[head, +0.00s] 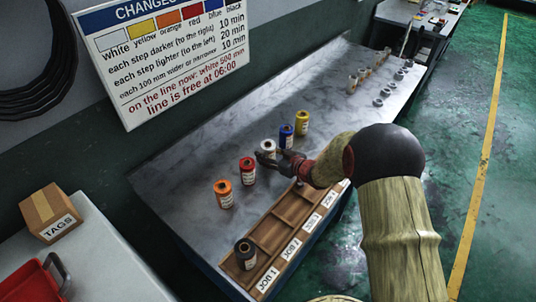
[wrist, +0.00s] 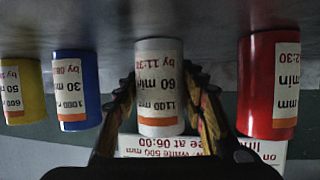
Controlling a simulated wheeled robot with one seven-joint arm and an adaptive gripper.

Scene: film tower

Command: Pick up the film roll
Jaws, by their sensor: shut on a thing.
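A white film roll (head: 268,147) stands upright among the row of rolls on the grey table. Its label in the wrist view, which is upside down, reads 60 min and 1100 mm. My gripper (head: 268,158) is at the roll, with one finger on each side of it; both fingers touch its sides in the wrist view (wrist: 165,110). It is shut on the white roll (wrist: 159,85). I cannot tell whether the roll's base touches the table. The gripper and forearm hide part of the roll in the head view.
A red roll (head: 248,171) and an orange roll (head: 223,193) stand on one side; blue (head: 286,136) and yellow (head: 302,122) on the other. A wooden tray (head: 285,213) with job labels lies along the front edge, a black roll (head: 245,252) in its nearest compartment.

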